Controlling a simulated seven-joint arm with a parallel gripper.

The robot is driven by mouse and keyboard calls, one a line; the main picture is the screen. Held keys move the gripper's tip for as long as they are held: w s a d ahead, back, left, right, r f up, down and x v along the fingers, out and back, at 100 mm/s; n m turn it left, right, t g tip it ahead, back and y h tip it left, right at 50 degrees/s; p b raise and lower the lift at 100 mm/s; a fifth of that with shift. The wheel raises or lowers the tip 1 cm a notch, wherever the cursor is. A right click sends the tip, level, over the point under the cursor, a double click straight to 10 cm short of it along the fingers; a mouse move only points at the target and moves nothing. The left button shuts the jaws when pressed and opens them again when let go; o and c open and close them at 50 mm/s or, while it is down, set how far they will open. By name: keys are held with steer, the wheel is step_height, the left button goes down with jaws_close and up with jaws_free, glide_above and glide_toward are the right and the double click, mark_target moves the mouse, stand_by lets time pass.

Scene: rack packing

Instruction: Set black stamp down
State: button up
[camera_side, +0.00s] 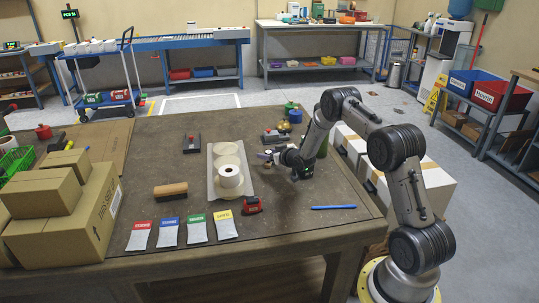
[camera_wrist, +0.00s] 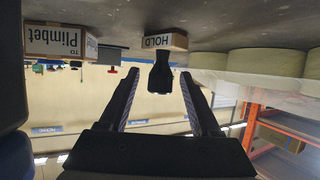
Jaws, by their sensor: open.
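The black stamp (camera_wrist: 160,76) has a black handle and a wooden base marked HOLD. In the wrist view, which shows the scene upside down, its base appears to stand on the table. Its handle lies between the fingertips of my gripper (camera_wrist: 160,84), with a gap on each side. My gripper is open and not closed on anything. In the side view my gripper (camera_side: 271,157) is low over the table, just right of the pale tray. The stamp is too small there to make out clearly.
The pale tray (camera_side: 212,192) holds white rolls, one raised. A brown brush (camera_side: 170,190), a red device (camera_side: 252,205), a blue pen (camera_side: 333,207) and several coloured packets (camera_side: 168,232) lie nearer the front. Cardboard boxes (camera_side: 75,225) stand left. The table between pen and tray is partly clear.

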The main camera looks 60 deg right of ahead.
steer(key=shift+r, duration=0.2)
steer(key=v, duration=1.2)
steer(key=a+r+n+g, duration=0.1)
steer(key=a+r, duration=0.6)
steer(key=r, duration=0.3)
steer(key=s+a+r+n+g+y, duration=0.1)
steer(key=s+a+r+g+y, duration=0.1)
steer(key=s+a+r, duration=0.65)
steer(key=s+a+r+n+g+y, duration=0.1)
steer(key=s+a+g, duration=0.1)
steer(key=s+a, duration=0.5)
steer(key=s+a+r+n+g+y, duration=0.1)
steer(key=s+a, duration=0.6)
steer(key=s, duration=0.7)
steer(key=shift+a+g+y, duration=0.35)
steer(key=shift+g+y, duration=0.15)
